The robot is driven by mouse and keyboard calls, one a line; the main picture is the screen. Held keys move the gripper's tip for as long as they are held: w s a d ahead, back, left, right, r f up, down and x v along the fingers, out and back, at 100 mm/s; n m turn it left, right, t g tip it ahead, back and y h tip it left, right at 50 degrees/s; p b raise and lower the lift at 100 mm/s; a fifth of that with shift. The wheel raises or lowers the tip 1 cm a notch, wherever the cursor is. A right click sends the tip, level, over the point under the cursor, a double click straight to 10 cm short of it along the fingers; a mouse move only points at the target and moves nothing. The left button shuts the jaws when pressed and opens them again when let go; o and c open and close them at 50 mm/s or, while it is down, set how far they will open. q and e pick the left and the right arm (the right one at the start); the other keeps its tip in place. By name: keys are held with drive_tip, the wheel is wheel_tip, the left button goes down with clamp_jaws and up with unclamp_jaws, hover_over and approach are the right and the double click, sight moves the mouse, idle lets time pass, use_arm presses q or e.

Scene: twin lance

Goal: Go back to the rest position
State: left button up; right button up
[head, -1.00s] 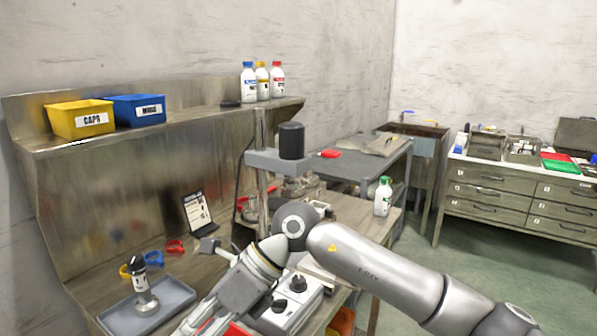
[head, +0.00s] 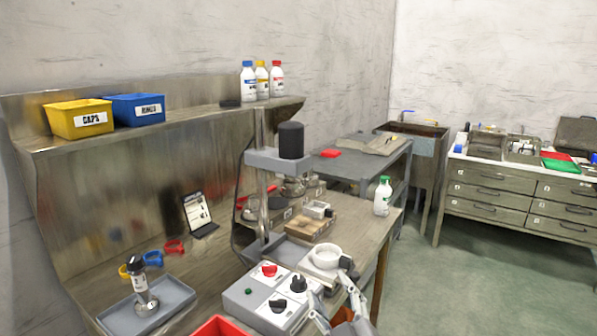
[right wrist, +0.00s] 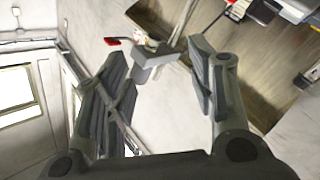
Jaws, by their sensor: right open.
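My right gripper (head: 332,298) shows at the bottom of the head view, at the front edge of the workbench beside the grey control box (head: 275,295). In the right wrist view my right gripper (right wrist: 156,52) has its two dark fingers spread wide, with nothing held between them. Its camera looks over a tilted view of the room. My left gripper is not in the head view.
A white round dish (head: 326,257) stands close behind my right gripper. A press stand with a black cylinder (head: 291,141) rises behind it. A white bottle with a green cap (head: 382,197) stands at the bench's right end. Open floor (head: 470,285) lies to the right.

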drive_tip(key=s+d+f+m+g+h, duration=0.25)
drive_tip(key=s+d+f+g, duration=0.3)
drive_tip(key=s+f, duration=0.4)
drive_tip(key=s+d+f+m+g+h, duration=0.2)
drive_tip(key=s+d+f+m+g, duration=0.35)
drive_tip(key=f, duration=0.65)
drive_tip(key=s+d+f+g, duration=0.2)
drive_tip(key=s, duration=0.5)
drive_tip(key=s+d+f+g, duration=0.1)
drive_tip(key=s+f+g, duration=0.15)
drive_tip(key=s, duration=0.55)
wheel_tip(320, 180, down, 24)
drive_tip(key=p, duration=0.1)
drive_tip(key=s+d+f+g+p, duration=0.1)
drive_tip(key=s+d+f+g, duration=0.1)
drive_tip(key=s+f, duration=1.4)
drive_tip(key=shift+s+d+n+p, duration=0.35)
drive_tip(key=shift+s+d+n, duration=0.1)
drive_tip(key=shift+s, duration=0.25)
